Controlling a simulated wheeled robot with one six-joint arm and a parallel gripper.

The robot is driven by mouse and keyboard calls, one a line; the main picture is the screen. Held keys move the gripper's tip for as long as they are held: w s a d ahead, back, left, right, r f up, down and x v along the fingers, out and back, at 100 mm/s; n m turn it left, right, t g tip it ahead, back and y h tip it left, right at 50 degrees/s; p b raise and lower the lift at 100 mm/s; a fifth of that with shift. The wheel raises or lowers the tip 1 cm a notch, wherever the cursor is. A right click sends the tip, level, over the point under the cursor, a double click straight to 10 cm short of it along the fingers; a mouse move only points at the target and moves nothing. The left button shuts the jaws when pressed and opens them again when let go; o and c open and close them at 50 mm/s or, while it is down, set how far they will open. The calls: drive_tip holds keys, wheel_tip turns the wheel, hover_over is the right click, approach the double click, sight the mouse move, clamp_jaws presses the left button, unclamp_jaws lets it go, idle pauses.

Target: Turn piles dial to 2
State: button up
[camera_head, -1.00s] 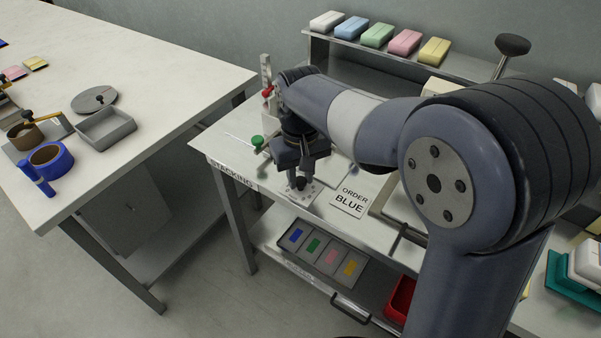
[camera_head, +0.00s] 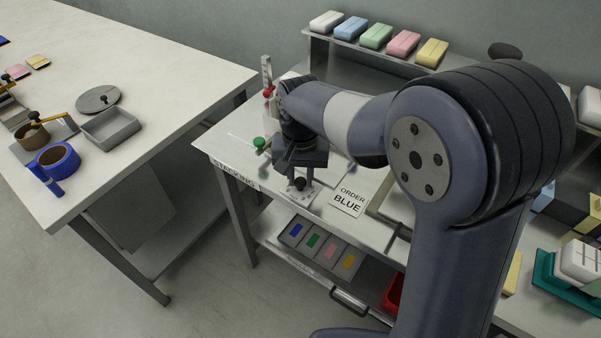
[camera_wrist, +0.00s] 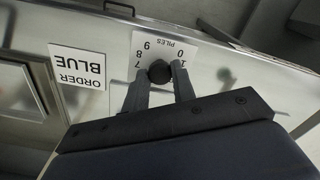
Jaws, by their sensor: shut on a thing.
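The piles dial (camera_wrist: 159,72) is a round black knob on a white plate (camera_wrist: 183,50) marked PILES with digits around it. It also shows on the front of the stacking table in the head view (camera_head: 299,184). My gripper (camera_wrist: 160,78) points down at the plate, with one finger on each side of the knob, shut on it. Digits 0 and 1 show to the right of the knob and several others to its left, upside down in the wrist view. The fingers hide part of the scale, and I cannot tell which number the dial points to.
An ORDER BLUE card (camera_head: 347,198) lies right of the dial. A green knob (camera_head: 259,142) and a red piece (camera_head: 269,92) stand behind it to the left. A shelf below holds a tray (camera_head: 292,240) with coloured labels. Coloured packs line the back shelf.

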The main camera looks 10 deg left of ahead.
sight(300, 181)
idle(0.3)
drive_tip(key=o, duration=1)
wheel_tip(300, 181, up, 11)
drive_tip(key=p, duration=0.1)
drive_tip(key=shift+f, duration=0.1)
wheel_tip(300, 181, down, 11)
drive_tip(key=shift+r+b, duration=0.1)
drive_tip(key=shift+b, duration=0.4)
drive_tip(key=shift+n, duration=0.3)
